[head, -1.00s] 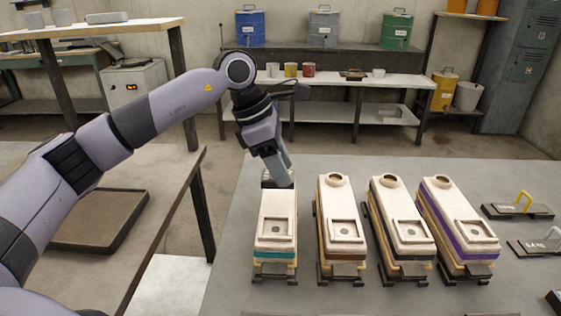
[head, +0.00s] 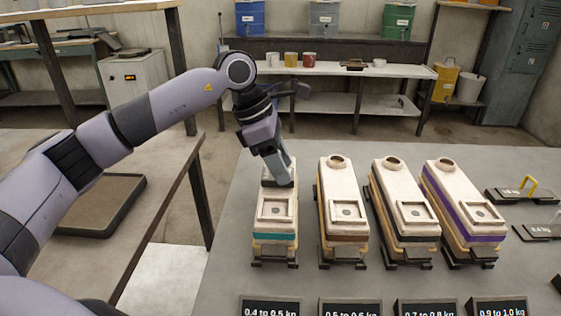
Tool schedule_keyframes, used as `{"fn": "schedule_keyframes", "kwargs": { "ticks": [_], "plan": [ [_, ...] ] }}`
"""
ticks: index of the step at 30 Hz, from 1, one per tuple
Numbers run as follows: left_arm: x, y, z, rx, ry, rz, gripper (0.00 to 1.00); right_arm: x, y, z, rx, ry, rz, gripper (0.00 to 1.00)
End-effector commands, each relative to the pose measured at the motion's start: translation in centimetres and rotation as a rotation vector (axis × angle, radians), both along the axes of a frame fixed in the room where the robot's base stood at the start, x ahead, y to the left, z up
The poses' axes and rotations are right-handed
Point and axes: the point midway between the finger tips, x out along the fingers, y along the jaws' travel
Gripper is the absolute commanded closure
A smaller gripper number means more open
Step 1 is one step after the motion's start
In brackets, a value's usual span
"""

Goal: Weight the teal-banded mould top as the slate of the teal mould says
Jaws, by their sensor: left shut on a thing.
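The teal-banded mould (head: 273,236) is the leftmost of the row, a pale block with a teal stripe near its front end and a square recess on top. Its slate (head: 270,308) stands in front and reads 0.4 to 0.5 kg. My left gripper (head: 280,178) points down at the far end of this mould's top. It is shut on a dark weight (head: 268,174), mostly hidden by the fingers and low at the mould top; whether it touches the top I cannot tell. My right gripper is out of view.
Moulds with brown (head: 343,238), black (head: 404,220) and purple (head: 464,215) bands stand to the right. Slates line the front. A dark tray (head: 100,205) sits on the left bench.

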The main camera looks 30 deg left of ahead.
Motion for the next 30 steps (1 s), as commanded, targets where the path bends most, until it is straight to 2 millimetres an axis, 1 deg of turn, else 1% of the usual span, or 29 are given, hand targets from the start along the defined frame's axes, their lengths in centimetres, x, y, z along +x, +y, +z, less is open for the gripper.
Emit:
{"fn": "schedule_keyframes", "kwargs": {
  "ticks": [8, 9, 11, 21, 23, 30],
  "plan": [
    [0.0, 0.0, -0.5, -0.002, -0.003, 0.0, 1.0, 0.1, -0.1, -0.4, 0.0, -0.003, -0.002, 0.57],
    [0.0, 0.0, -0.4, -0.002, -0.003, 0.0, 0.42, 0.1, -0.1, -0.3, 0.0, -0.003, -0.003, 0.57],
    [0.0, 0.0, -0.4, -0.001, -0.003, 0.0, 0.22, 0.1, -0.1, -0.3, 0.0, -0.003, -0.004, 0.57],
    [0.0, 0.0, -0.5, 0.0, 0.002, 0.001, 0.22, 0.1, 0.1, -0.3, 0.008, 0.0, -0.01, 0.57],
    [-0.1, 0.3, 0.1, 0.0, 0.0, 0.001, 0.22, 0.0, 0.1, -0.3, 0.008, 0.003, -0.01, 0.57],
    [-0.7, 1.6, 3.8, -0.001, -0.005, 0.002, 0.22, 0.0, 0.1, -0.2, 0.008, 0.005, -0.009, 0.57]
  ]
}}
